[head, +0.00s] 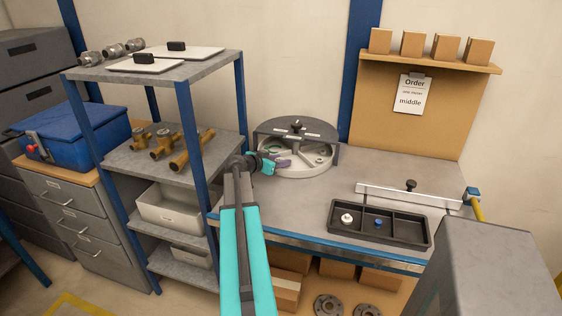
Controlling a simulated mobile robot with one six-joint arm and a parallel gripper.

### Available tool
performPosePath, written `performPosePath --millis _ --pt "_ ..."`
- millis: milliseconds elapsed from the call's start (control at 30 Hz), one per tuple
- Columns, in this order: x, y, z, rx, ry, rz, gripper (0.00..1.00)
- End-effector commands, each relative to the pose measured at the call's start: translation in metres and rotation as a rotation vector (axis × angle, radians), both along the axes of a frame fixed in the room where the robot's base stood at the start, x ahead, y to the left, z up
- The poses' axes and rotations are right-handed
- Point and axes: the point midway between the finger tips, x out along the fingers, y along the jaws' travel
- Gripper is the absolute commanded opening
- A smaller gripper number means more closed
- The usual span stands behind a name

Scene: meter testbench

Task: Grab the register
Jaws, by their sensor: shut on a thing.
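My gripper (277,163), with teal fingers, is at the left front of the round grey fixture (318,162) on the bench, over its rim. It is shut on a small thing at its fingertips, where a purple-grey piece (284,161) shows. The fingers partly hide this thing, and I cannot tell from this view whether it is the register. The fixture has a spoked wheel-like top and a dark curved hood behind it, with a black knob (297,125) on top.
A black tray (421,236) at the bench front holds a white-topped and a blue-topped piece. A rail (407,195) with a black knob lies behind it. A grey shelf (115,157) at left bears brass meter bodies (163,147). An order sheet (411,93) reads "middle". The bench centre is clear.

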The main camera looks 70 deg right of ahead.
Motion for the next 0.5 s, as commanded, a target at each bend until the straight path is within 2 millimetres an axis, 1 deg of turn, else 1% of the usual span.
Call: performPosePath --millis 267,467,500 --pt "0.0 0.0 0.014 -0.001 -0.001 0.0 0.12" --pt "0.0 0.0 0.032 -0.002 -0.002 0.0 0.12" --pt "0.0 0.005 0.033 -0.001 -0.001 0.001 0.12"
